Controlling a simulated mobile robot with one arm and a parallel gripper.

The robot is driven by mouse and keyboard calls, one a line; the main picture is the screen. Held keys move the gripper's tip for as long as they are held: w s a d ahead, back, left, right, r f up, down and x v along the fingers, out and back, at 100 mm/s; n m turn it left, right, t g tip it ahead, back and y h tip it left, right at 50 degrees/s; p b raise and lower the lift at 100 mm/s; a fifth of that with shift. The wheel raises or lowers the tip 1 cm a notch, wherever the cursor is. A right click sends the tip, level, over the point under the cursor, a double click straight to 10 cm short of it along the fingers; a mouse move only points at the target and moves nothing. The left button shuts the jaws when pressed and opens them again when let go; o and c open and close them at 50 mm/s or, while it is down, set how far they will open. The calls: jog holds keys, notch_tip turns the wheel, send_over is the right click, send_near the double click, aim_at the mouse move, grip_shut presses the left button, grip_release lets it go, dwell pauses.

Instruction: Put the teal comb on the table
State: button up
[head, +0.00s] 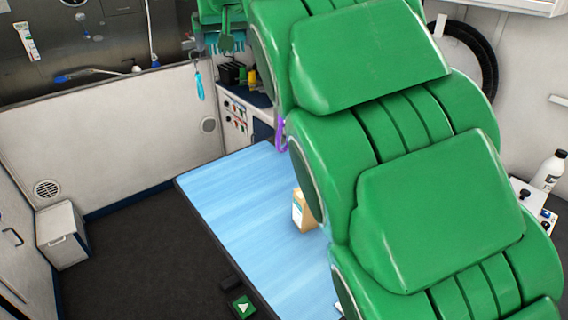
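The table (235,205) has a light blue top and stands in the middle of the head view, its right part hidden behind my large green arm. My gripper (226,42) is small at the top of the view, beyond the table's far end and partly cut by the frame edge. The teal comb (211,43) shows at my gripper's fingertips, its teeth pointing down on both sides of a green finger. The gripper appears shut on it, and the comb is in the air, clear of the table.
A tan box (304,212) stands on the table beside my arm. A purple loop (280,134) shows near the table's far edge. A light blue item (200,86) hangs by the steel tub (110,45). A white bin (62,235) stands left. The table's left half is bare.

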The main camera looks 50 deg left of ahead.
notch_tip(320, 180, down, 22)
jog(key=s+a, duration=0.2)
jog(key=shift+a, duration=0.25)
jog(key=shift+n+g, duration=0.3)
jog(key=d+f, duration=0.1)
jog(key=f, duration=0.3)
jog(key=d+f, duration=0.1)
jog(key=f, duration=0.2)
jog(key=w+f, duration=0.1)
jog(key=f, duration=0.3)
jog(key=shift+d+f, duration=0.35)
jog(key=shift+d, duration=0.05)
jog(key=w+d+f+n+g, duration=0.1)
jog(key=d+f, duration=0.4)
jog(key=f, duration=0.4)
jog(key=d+f+n, duration=0.1)
jog(key=d+f, duration=0.5)
jog(key=f, duration=0.3)
jog(key=w+d+f+m+t, duration=0.2)
jog(key=w+d+m, duration=0.1)
jog(key=w+d, duration=0.5)
jog(key=shift+w+a+f, duration=0.1)
jog(key=shift+a+f, duration=0.15)
jog(key=shift+f, duration=0.95)
jog(key=shift+w+a+f, duration=0.1)
jog(key=shift+a+f, duration=0.1)
jog(key=shift+f, duration=1)
jog(key=shift+a+f, duration=0.25)
jog(key=shift+f, duration=0.95)
